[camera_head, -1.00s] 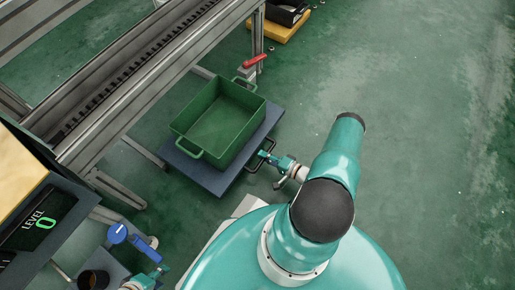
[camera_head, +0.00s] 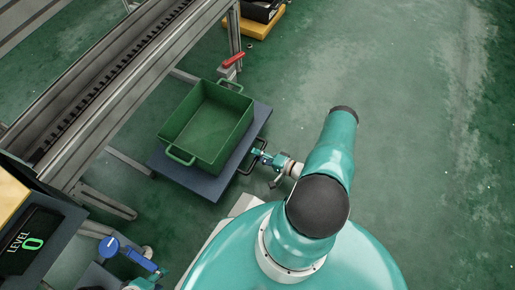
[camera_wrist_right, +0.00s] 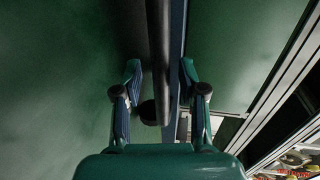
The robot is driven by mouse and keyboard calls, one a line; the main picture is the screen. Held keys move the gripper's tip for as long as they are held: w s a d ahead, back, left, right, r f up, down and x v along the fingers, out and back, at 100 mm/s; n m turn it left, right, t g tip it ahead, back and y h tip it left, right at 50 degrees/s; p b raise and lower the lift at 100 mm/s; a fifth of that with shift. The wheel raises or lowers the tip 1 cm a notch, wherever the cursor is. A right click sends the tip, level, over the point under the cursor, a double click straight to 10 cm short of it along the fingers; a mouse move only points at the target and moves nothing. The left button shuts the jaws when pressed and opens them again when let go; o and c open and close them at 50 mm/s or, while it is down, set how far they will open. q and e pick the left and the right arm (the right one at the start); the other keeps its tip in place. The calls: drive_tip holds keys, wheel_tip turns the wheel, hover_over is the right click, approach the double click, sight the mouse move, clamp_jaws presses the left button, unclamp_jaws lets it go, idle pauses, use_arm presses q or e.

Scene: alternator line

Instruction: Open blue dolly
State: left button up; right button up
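The blue dolly (camera_head: 203,183) is a flat dark blue platform on the floor, beside the conveyor frame. A green crate (camera_head: 186,154) with two end handles sits on it. A black bar handle (camera_head: 243,171) sticks out from the dolly's right side; a dark upright bar (camera_wrist_right: 159,50) fills the middle of the right wrist view. My right gripper (camera_head: 259,155) is at this handle. In the wrist view its two fingers (camera_wrist_right: 160,70) stand apart on either side of the bar, with a gap at the left finger. My left gripper (camera_head: 158,272) is at the bottom left, its fingers unclear.
A conveyor (camera_head: 112,85) with a red lever (camera_head: 234,60) runs along the left. A blue lever (camera_head: 138,260) is near my left gripper. A display reading LEVEL 0 (camera_head: 30,240) is at far left. A yellow pallet (camera_head: 240,27) is at the top. The floor right is clear.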

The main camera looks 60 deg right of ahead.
drive_tip(key=shift+a, duration=0.1)
drive_tip(key=v, duration=1.2)
drive_tip(key=shift+s+f, duration=0.1)
